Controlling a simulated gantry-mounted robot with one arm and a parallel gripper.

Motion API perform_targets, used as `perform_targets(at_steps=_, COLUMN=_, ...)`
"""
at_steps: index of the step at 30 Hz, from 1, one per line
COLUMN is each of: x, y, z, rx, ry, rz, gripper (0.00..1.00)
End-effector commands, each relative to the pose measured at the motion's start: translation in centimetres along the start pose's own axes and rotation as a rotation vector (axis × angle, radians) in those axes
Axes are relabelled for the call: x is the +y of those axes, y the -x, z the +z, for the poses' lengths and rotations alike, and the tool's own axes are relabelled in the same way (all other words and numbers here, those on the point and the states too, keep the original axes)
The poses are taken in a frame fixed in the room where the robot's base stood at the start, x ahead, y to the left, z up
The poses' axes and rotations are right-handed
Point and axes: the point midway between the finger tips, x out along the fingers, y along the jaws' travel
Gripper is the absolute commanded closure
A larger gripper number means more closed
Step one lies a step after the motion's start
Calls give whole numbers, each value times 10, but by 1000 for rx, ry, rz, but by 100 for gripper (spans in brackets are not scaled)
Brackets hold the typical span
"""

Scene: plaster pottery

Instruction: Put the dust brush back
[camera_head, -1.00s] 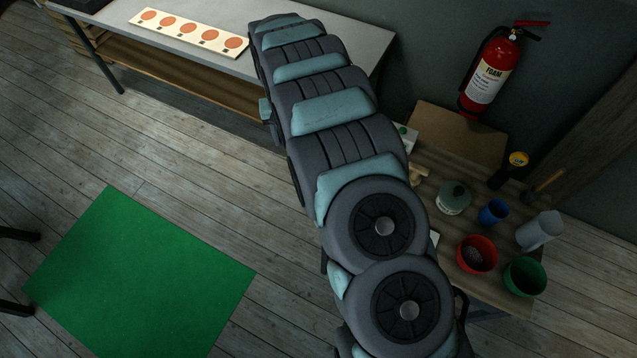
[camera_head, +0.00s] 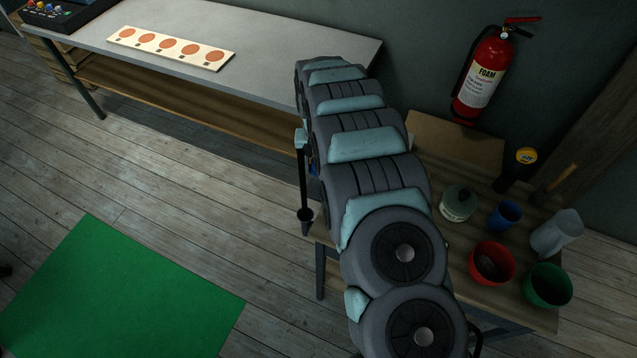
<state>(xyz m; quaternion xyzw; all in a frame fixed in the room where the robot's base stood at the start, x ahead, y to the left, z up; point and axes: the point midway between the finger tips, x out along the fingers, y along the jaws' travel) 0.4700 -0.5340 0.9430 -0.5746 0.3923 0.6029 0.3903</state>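I cannot pick out the dust brush for certain in the head view. My arm runs up the middle and covers whatever is behind it. A pale teal piece and a thin dark rod (camera_head: 303,180) with a rounded lower end show at the arm's left edge; I cannot tell whether they are part of my gripper or something held. My gripper's fingertips cannot be made out. A tool with a wooden handle (camera_head: 560,182) stands at the right back of the low wooden table (camera_head: 520,315); its head is unclear.
The low table also carries a red bowl (camera_head: 491,262), green bowl (camera_head: 548,286), blue cup (camera_head: 505,217), clear jug (camera_head: 557,234), lidded jar (camera_head: 458,203) and a black-and-yellow item (camera_head: 525,157). A grey bench (camera_head: 265,60) holds a board with orange discs (camera_head: 171,48). A green mat (camera_head: 120,295) lies on open floor.

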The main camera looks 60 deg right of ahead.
Motion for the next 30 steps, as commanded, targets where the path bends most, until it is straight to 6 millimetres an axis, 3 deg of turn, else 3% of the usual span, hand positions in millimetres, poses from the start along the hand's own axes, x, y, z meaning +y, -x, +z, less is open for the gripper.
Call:
perform_targets(at_steps=3, x=0, y=-20, z=-1, rx=-1, ry=-2, rz=0, gripper=100)
perform_targets(at_steps=11, x=-1, y=-35, z=-1, rx=-1, ry=0, rz=0, gripper=100)
perform_targets(at_steps=19, x=-1, y=-64, z=-1, rx=-3, ry=0, rz=-1, gripper=100)
perform_targets(at_steps=30, x=-2, y=-69, z=-2, rx=-2, ry=0, rz=-1, gripper=100)
